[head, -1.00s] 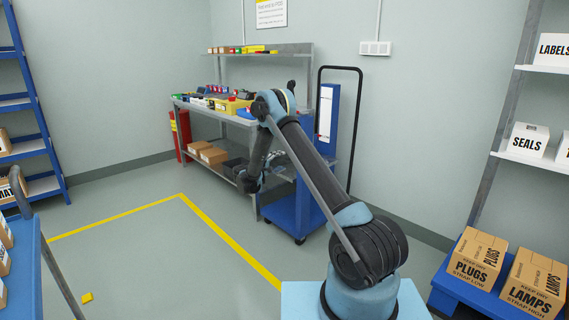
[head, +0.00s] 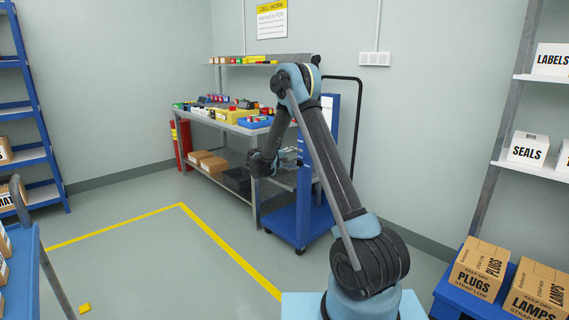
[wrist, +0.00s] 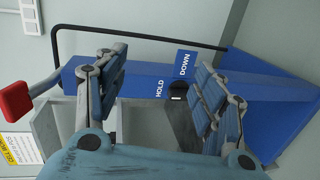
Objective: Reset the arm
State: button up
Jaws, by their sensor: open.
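My arm stands bent in the head view, with its elbow high in front of the workbench and its forearm hanging down. My gripper (head: 260,165) is at the lower end of the forearm, in front of the bench and left of the blue cart in the picture. In the wrist view my gripper (wrist: 162,85) shows two ridged fingers spread wide apart. Nothing is between them. The gripper looks toward a blue panel (wrist: 140,82) marked HOLD and DOWN, which is behind the fingers.
The workbench (head: 226,126) carries bins and parts. The blue cart (head: 292,222) stands at its right end. Another blue cart (head: 30,290) is at lower left. The floor inside the yellow line (head: 225,245) looks mostly clear.

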jog(key=s+d+r+m+g+y, duration=0.2)
jog(key=s+d+r+g, duration=0.1)
jog(key=s+d+r, duration=0.65)
jog(key=s+d+m+g+y, duration=0.1)
jog(key=s+d, duration=0.2)
jog(key=s, duration=0.3)
jog(key=s+d+r+g+y, duration=0.1)
jog(key=s+d, duration=0.1)
jog(key=s, duration=0.4)
jog(key=s+d+m+y, duration=0.1)
jog(key=s+d, duration=0.2)
jog(key=s, duration=0.3)
jog(key=s+f+m+g+y, duration=0.1)
jog(key=s+f+g+y, duration=0.15)
jog(key=s, duration=1.55)
jog(key=s+a+f+m+y, duration=0.1)
jog(key=s+f+y, duration=0.1)
jog(key=s+f, duration=0.2)
jog(key=s+a+f+m+y, duration=0.1)
jog(key=s+f, duration=0.3)
jog(key=s, duration=0.7)
jog(key=shift+s+a+f+y, duration=0.3)
jog(key=shift+a+y, duration=0.45)
jog(key=shift+w+f, duration=0.2)
jog(key=shift+w, duration=0.25)
